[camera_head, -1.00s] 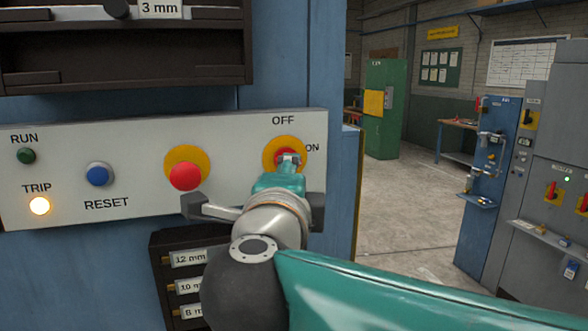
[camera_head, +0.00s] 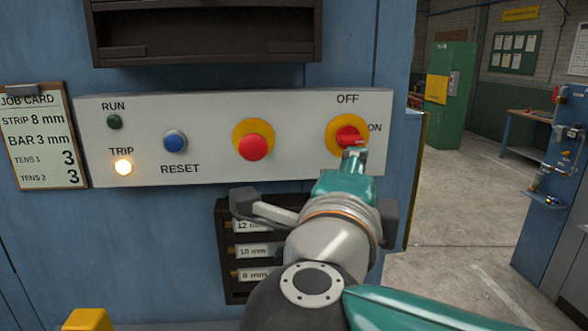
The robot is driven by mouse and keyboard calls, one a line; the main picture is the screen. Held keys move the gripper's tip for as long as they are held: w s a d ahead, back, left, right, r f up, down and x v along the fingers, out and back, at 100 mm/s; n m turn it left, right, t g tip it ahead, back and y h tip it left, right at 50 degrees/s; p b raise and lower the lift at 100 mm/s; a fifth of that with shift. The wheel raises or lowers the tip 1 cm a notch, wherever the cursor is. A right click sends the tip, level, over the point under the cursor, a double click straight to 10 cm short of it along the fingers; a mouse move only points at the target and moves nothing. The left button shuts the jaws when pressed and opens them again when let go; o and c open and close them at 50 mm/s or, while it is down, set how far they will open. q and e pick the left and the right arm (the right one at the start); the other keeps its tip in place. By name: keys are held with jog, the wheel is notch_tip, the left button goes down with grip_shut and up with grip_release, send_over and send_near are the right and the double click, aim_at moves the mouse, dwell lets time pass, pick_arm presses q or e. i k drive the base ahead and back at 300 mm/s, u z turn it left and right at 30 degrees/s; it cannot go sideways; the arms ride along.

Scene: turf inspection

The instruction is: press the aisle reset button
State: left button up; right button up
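A blue button (camera_head: 175,141) labelled RESET sits on the left half of the pale control panel (camera_head: 210,115). A lit TRIP lamp (camera_head: 123,167) and a dark green RUN lamp (camera_head: 114,122) are to its left. A red mushroom button (camera_head: 253,147) on a yellow disc is to its right. My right gripper (camera_head: 353,152) is at the panel's right end, in front of the red rotary switch (camera_head: 349,136) marked OFF and ON. Its tip overlaps the switch's lower edge; contact is unclear. The fingers are hard to make out. My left gripper is not in view.
A job card (camera_head: 40,135) hangs left of the panel. A dark slotted rack (camera_head: 200,30) is above, and labelled drawers (camera_head: 235,262) are below, partly behind my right arm. Open floor (camera_head: 450,220) and a green cabinet (camera_head: 450,95) lie beyond the blue cabinet's right edge.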

aim_at(174, 142)
jog(key=k, duration=0.9)
